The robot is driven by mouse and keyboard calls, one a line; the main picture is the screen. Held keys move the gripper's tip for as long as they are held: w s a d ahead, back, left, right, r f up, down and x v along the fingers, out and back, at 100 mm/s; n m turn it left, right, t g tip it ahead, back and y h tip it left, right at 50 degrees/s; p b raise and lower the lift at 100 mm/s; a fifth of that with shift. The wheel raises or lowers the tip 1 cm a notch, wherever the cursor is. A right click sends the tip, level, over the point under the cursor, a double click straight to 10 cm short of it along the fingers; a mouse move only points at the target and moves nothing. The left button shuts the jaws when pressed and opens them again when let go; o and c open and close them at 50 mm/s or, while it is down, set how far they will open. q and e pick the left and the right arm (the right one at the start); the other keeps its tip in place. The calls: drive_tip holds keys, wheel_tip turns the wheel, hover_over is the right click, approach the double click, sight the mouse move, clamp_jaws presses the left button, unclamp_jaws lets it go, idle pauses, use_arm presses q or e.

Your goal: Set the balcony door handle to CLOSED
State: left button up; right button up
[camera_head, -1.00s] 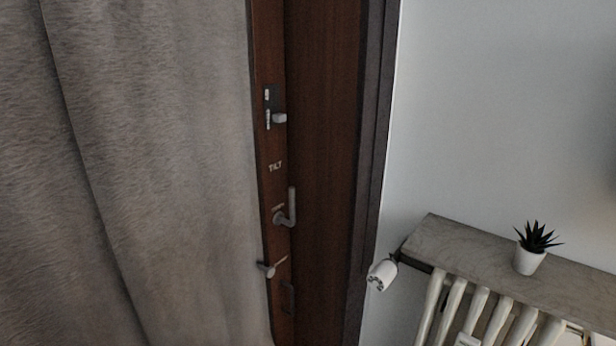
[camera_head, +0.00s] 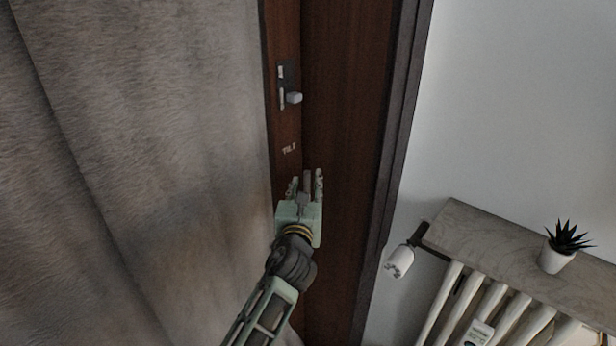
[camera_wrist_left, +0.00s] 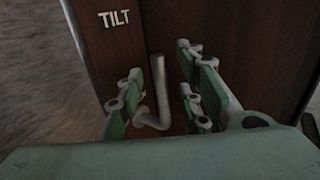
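The grey balcony door handle (camera_wrist_left: 157,82) stands with its lever pointing up, below the white TILT label (camera_wrist_left: 114,18) on the brown door. The label also shows in the head view (camera_head: 289,149). My left gripper (camera_head: 306,184) is in front of the handle, and its green hand hides the handle's lower part in the head view. In the left wrist view my left gripper (camera_wrist_left: 163,92) is open, with fingers on both sides of the lever. A gap shows on each side, so it does not look gripped. My right gripper is not in view.
A grey curtain (camera_head: 140,170) hangs close on the left. A latch with a light knob (camera_head: 293,97) sits higher on the door. On the right, a radiator valve (camera_head: 399,262) and a shelf with a potted plant (camera_head: 557,258) stand by the wall.

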sight(306, 182)
use_arm(q)
drive_tip(key=shift+w+f, duration=0.1)
drive_tip(key=shift+w, duration=1.65)
clamp_jaws()
